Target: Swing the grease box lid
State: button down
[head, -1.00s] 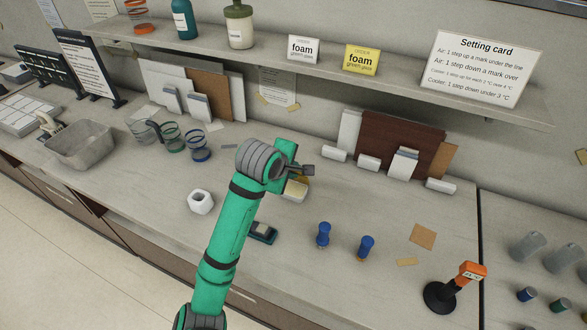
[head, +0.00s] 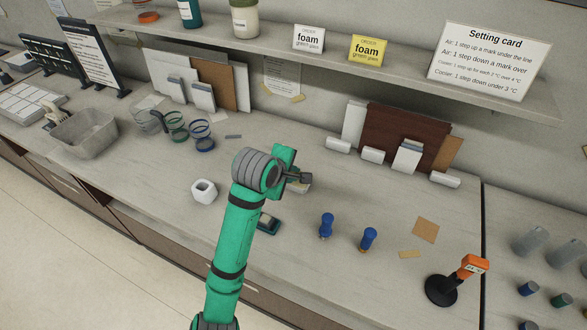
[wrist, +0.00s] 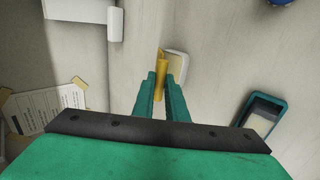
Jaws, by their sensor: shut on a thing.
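The grease box is a small pale box (wrist: 177,66) just beyond my fingertips in the wrist view. In the head view only part of the box (head: 301,188) shows beneath my gripper. A yellow upright piece (wrist: 161,62), seen nearly edge-on, stands at the box's left side and looks like its lid. My gripper (wrist: 160,84) is shut on this yellow piece, with a finger on either side. In the head view my gripper (head: 302,178) hides the yellow piece. The lid's hinge and exact angle cannot be made out.
A teal tray with a pale block (head: 268,223) lies in front of the box. A white cup (head: 204,191) stands to the left, two blue-handled tools (head: 326,226) to the right. White blocks and boards (head: 400,135) line the wall behind. The counter just behind the box is clear.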

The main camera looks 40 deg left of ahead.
jog(key=shift+s+d+f, duration=0.15)
jog(key=shift+s+f, duration=0.45)
jog(key=shift+f, duration=0.25)
jog(key=c, duration=1.7)
grip_release()
jog(key=v, duration=1)
jog(key=shift+s+d+r, duration=0.15)
jog(key=shift+s+r, duration=0.15)
jog(key=shift+w, duration=0.1)
